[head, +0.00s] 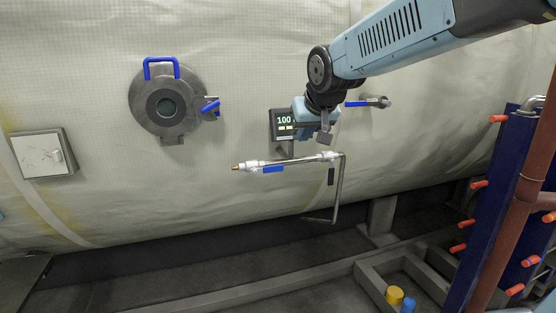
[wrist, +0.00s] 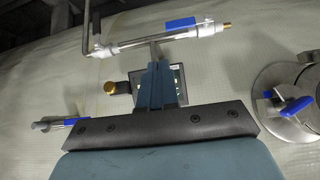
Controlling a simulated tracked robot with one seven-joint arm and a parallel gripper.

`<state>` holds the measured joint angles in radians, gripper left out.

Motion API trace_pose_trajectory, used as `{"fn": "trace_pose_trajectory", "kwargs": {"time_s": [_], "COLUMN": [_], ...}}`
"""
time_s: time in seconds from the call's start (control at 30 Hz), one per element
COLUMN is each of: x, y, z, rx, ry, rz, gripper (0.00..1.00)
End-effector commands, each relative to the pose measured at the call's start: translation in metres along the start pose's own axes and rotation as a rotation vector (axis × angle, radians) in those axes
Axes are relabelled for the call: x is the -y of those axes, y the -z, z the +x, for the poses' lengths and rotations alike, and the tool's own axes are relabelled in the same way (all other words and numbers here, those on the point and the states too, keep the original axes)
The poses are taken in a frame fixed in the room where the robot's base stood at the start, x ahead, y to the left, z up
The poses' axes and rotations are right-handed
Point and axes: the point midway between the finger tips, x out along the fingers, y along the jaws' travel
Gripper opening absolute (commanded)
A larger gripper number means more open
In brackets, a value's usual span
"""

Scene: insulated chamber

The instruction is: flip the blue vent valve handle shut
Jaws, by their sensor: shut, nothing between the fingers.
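A horizontal silver pipe (head: 315,159) with a brass tip runs along the chamber wall and carries a blue lever handle (head: 273,169), lying roughly along the pipe. In the wrist view this handle (wrist: 181,23) shows at the top. A second blue lever (head: 356,103) sits on a short valve stub to the right; it also shows at left in the wrist view (wrist: 75,121). I cannot tell which is the vent valve. My gripper (head: 298,120) is shut and empty before the display, above the pipe. Its fingers (wrist: 157,78) touch neither handle.
The display (head: 282,122) reads 100 and is partly hidden by my gripper. A round hatch (head: 143,108) with blue handles is at left, a grey box (head: 42,153) farther left. A blue rack (head: 492,190) with orange-capped stubs and a brown pipe (head: 515,215) stand at right.

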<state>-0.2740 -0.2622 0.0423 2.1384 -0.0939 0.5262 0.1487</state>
Motion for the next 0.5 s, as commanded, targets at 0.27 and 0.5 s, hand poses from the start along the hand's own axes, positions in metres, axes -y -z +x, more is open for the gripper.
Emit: {"fn": "trace_pose_trajectory", "kwargs": {"time_s": [0.27,0.5], "x": [0.032,0.033], "y": [0.032,0.033], "z": [0.026,0.027], "rx": [-0.041,-0.043], "ry": [0.041,0.042], "rz": [-0.028,-0.028], "gripper": [0.00,0.00]}}
